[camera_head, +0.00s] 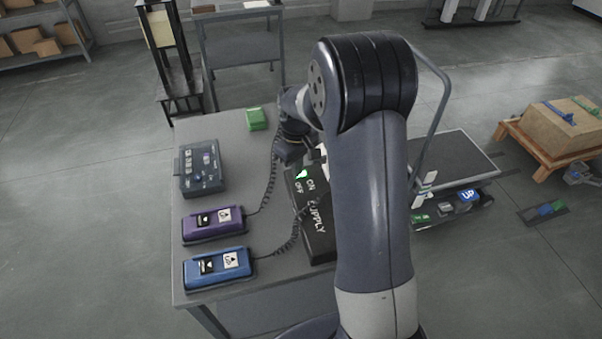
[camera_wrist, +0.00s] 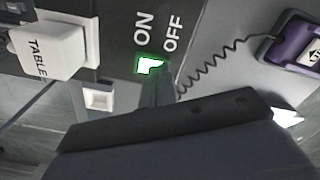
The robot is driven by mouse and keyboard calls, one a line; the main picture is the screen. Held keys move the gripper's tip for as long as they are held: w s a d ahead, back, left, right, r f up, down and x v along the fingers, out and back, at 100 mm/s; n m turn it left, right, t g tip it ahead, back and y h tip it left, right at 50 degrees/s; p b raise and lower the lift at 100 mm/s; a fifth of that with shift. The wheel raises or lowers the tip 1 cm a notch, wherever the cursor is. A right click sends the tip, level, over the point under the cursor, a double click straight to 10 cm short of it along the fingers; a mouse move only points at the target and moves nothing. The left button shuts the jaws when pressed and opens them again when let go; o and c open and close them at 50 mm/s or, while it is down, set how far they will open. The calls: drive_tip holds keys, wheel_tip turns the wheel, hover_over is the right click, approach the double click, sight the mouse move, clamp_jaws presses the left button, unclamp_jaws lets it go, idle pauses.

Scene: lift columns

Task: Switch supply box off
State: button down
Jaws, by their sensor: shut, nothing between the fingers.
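The black supply box (camera_head: 318,232) stands on the grey table, partly hidden behind my arm in the head view. It has ON, OFF and SUPPLY lettering and also fills the middle of the wrist view (camera_wrist: 115,45). Its switch (camera_head: 302,174) glows green beside the ON and OFF words; it also shows in the wrist view (camera_wrist: 148,64). My gripper (camera_wrist: 158,82) is shut and empty, its dark fingertips at the switch's lower edge and partly covering it. I cannot tell whether they touch it. In the head view the fingertips are hard to make out.
A white plug marked TABLE (camera_wrist: 48,50) and an empty white socket (camera_wrist: 98,98) sit beside the switch. Purple (camera_head: 213,225) and blue (camera_head: 218,268) handsets with coiled cords, a dark control box (camera_head: 201,168) and a green block (camera_head: 256,119) are on the table (camera_head: 228,135).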

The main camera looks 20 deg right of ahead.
drive_tip(key=shift+r+p, duration=2.6)
drive_tip(key=shift+r, duration=0.9)
drive_tip(key=shift+f, duration=0.2)
wheel_tip(320, 180, down, 7)
drive_tip(key=b, duration=0.5)
drive_tip(key=shift+r, duration=0.2)
